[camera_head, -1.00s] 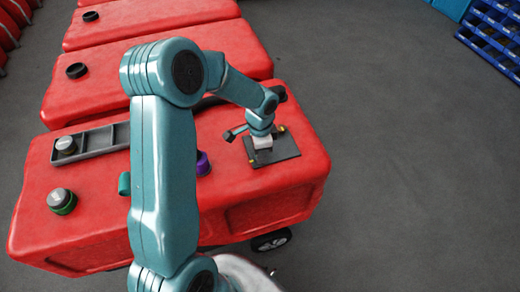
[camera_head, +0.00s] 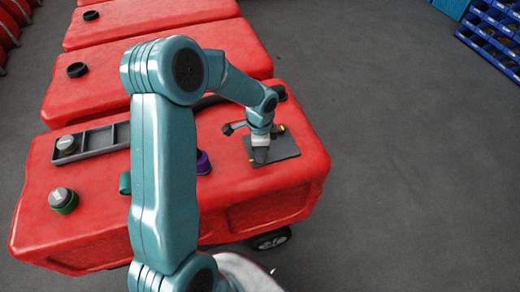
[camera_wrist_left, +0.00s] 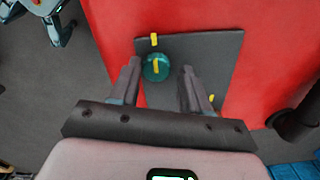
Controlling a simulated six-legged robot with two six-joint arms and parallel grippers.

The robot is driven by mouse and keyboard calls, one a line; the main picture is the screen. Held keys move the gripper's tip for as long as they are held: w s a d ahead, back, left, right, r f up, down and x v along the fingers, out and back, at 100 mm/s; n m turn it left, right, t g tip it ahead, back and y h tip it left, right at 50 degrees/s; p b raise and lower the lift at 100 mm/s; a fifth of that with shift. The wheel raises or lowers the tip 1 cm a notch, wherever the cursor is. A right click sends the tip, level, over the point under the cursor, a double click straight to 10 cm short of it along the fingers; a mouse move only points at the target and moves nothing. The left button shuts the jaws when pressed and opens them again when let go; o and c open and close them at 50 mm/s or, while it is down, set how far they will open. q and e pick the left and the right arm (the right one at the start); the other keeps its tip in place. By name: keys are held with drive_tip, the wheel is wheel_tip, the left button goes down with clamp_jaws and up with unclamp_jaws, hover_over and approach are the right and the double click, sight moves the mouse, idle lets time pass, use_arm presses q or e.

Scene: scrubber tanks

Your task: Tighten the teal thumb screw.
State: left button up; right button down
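The teal thumb screw (camera_wrist_left: 149,69) is a round knob with a yellow mark, on a dark grey plate (camera_wrist_left: 220,58) on the red tank. In the left wrist view a yellow mark on the plate lies just beyond the knob, and another lies near the right finger. My left gripper (camera_wrist_left: 160,66) is open, its fingers on either side of the knob in that view, the left finger closer. Contact cannot be told. In the head view my left gripper (camera_head: 261,156) is over the plate (camera_head: 286,149) and the screw is hidden.
The red tank (camera_head: 100,215) also bears a grey tray (camera_head: 98,141), a green-ringed cap (camera_head: 62,200) and a purple-ringed part (camera_head: 203,163). More red tanks stand behind. Blue bins (camera_head: 490,35) stand far right; the floor between is clear.

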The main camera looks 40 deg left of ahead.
use_arm(q)
drive_tip(key=shift+o, duration=0.3)
drive_tip(key=shift+s+d, duration=0.1)
wheel_tip(320, 180, up, 16)
drive_tip(key=shift+r+p, duration=0.15)
drive_tip(key=shift+p, duration=0.15)
drive_tip(key=shift+s, duration=0.1)
idle(0.4)
